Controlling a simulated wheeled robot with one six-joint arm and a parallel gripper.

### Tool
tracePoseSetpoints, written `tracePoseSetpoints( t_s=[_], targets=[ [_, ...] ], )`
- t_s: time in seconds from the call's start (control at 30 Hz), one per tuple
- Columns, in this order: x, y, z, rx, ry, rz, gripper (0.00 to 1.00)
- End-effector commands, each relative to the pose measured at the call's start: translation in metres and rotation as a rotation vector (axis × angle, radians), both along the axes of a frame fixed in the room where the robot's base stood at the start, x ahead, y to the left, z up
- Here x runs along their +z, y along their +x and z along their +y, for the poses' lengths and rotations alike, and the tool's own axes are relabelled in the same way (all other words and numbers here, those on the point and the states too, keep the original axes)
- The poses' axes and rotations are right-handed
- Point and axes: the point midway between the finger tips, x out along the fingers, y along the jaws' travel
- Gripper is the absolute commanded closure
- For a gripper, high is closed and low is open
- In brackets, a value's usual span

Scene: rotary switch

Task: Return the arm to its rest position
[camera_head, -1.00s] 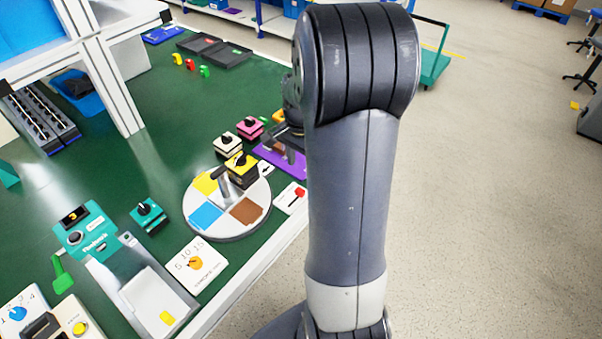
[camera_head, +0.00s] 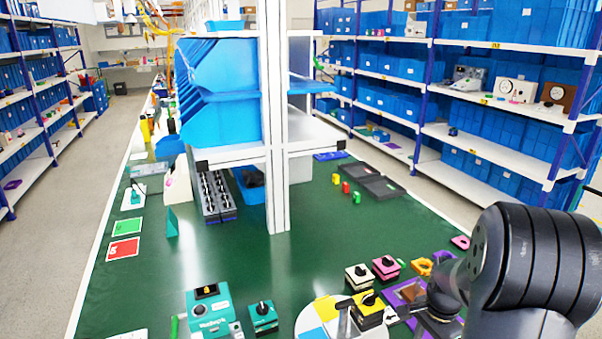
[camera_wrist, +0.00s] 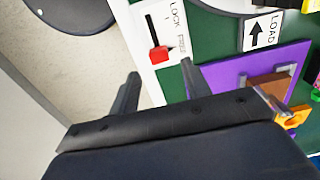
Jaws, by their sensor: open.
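My gripper (camera_wrist: 160,68) is open and empty in the wrist view, its two dark fingers apart over the bench edge. Between and beyond the fingers lies a white LOCK card (camera_wrist: 160,50) with a red slider knob. In the head view my arm (camera_head: 535,255) stands bent at the lower right, its dark wrist end low over the right side of the bench. Rotary switches sit to its left: yellow (camera_head: 369,309), white (camera_head: 359,277), pink (camera_head: 386,267) and teal (camera_head: 263,317). The gripper's fingers are hard to make out there.
A purple plate (camera_wrist: 225,80) and a LOAD card (camera_wrist: 262,33) lie close to the gripper. A white frame post (camera_head: 276,180) with blue bins (camera_head: 220,120) rises from the green bench. Shelving (camera_head: 480,140) stands behind. Floor is clear beyond the bench edge.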

Motion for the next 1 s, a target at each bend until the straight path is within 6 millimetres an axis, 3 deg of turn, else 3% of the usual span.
tracePoseSetpoints(
  t_s=[0.2, 0.5, 1.0],
  targets=[
    [-0.042, -0.001, 0.001, 0.000, 0.002, 0.005, 0.55],
    [-0.040, -0.012, 0.036, 0.002, 0.000, -0.001, 0.55],
    [-0.040, -0.013, 0.038, -0.001, 0.000, 0.000, 0.55]
  ],
)
